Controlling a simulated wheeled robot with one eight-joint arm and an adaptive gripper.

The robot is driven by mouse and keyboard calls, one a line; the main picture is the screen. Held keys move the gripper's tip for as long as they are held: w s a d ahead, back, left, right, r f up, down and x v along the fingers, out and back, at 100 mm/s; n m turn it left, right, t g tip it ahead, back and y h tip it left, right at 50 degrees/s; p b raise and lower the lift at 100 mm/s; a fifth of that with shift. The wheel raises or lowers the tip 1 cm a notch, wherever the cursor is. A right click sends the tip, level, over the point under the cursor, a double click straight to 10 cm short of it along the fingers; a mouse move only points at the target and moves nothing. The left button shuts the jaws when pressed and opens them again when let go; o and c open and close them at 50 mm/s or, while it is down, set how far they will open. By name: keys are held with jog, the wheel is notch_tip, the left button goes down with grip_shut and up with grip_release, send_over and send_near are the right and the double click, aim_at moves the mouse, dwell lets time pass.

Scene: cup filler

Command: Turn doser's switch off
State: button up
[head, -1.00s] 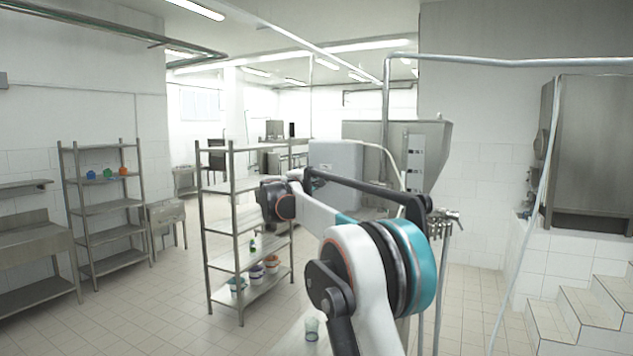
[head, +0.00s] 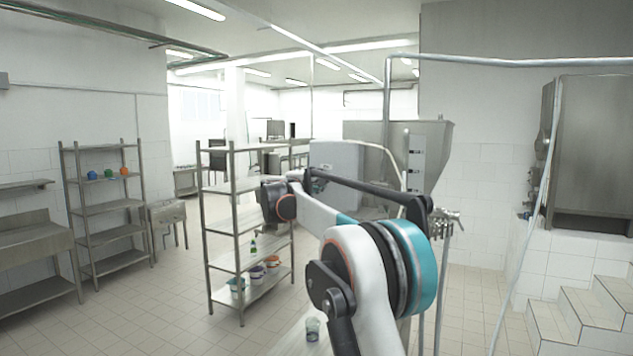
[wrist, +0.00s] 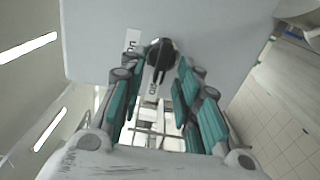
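The doser is a large steel hopper (head: 428,150) with a light grey box (head: 335,162) beside it, partly behind my arm in the head view. In the wrist view, the box face (wrist: 220,40) fills the top, with a black rotary switch (wrist: 160,56) on a white label plate near its lower edge. My gripper (wrist: 155,88) is open around the line of the switch, with teal finger pads left and right of it and nothing between them. I cannot tell whether the fingers touch the switch.
A steel shelf rack (head: 243,270) with tubs and a green bottle stands left of my arm. Another rack (head: 105,210) with coloured cups is farther left. A glass (head: 312,329) stands low in front. Pipes and tiled steps (head: 580,305) are at right.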

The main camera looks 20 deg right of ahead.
jog(key=v, duration=1.2)
